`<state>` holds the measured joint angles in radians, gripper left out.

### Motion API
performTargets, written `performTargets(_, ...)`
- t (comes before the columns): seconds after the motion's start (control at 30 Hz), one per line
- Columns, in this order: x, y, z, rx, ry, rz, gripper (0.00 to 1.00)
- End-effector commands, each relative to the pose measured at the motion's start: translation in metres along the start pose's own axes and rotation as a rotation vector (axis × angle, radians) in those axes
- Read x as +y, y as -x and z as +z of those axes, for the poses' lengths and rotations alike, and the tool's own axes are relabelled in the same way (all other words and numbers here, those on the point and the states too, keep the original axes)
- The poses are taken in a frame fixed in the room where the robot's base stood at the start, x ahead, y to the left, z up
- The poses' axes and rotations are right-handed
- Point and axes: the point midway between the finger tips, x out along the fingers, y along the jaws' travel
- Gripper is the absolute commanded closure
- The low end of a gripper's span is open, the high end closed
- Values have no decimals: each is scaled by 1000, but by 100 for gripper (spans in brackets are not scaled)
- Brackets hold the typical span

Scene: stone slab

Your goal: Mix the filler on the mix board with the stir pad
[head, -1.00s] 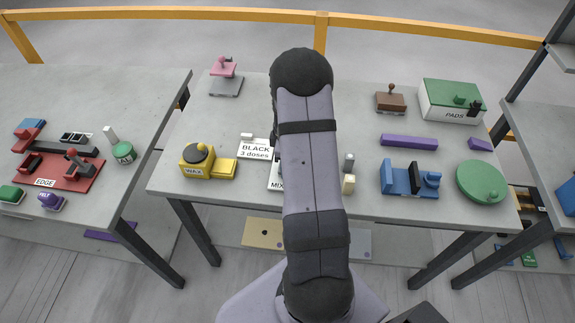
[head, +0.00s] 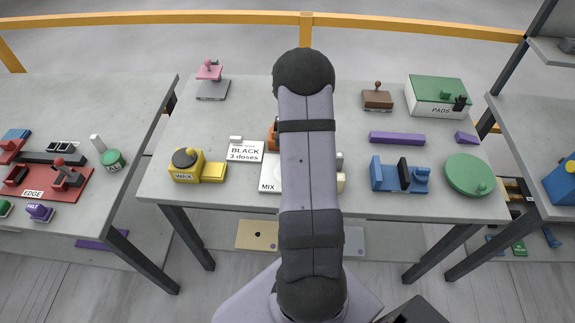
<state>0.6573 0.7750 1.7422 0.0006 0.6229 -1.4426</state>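The white mix board (head: 268,186), lettered MIX, lies near the front of the middle table. My arm covers its right part, and I cannot make out filler on the part that shows. A small orange-brown thing (head: 272,134) peeks out at the left of my arm behind the board; I cannot tell what it is. My gripper is hidden behind my own arm, so its fingers do not show. I cannot pick out the stir pad for certain. A green and white box lettered PADS (head: 424,104) stands at the back right.
A yellow WAX unit (head: 186,166) and a BLACK 3 doses card (head: 245,151) are left of the board. A blue fixture (head: 390,180), purple bar (head: 397,138) and green round lid (head: 468,172) are right. The left table holds a red EDGE tray (head: 75,185).

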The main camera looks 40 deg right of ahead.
Motion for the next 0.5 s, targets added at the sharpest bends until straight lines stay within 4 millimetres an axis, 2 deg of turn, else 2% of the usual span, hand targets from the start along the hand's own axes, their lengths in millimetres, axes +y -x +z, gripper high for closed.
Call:
performTargets(0.23, 3, -3, 20, -1, -1, -3, 87)
performTargets(0.5, 2, -5, 25, -2, 2, -6, 87)
